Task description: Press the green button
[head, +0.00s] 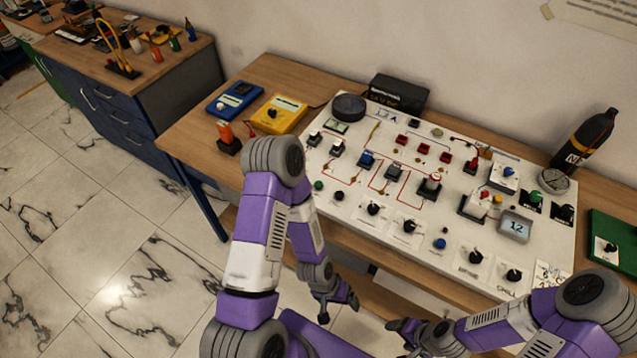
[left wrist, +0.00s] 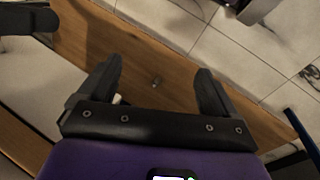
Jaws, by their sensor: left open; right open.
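A small round green button (head: 318,185) sits at the left front edge of the white panel (head: 450,255) in the head view. My left gripper (head: 338,304) is below the panel's front edge, apart from the button and lower in the picture. In the left wrist view my left gripper (left wrist: 158,82) is open, with nothing between its fingers. My right gripper (head: 398,326) is further right and lower, also away from the panel; its fingers look small and partly shaded. The green button does not show clearly in the left wrist view.
A yellow multimeter (head: 279,114), a blue meter (head: 234,100) and an orange-topped object (head: 226,134) stand left. A dark bottle (head: 585,140) stands at the back right.

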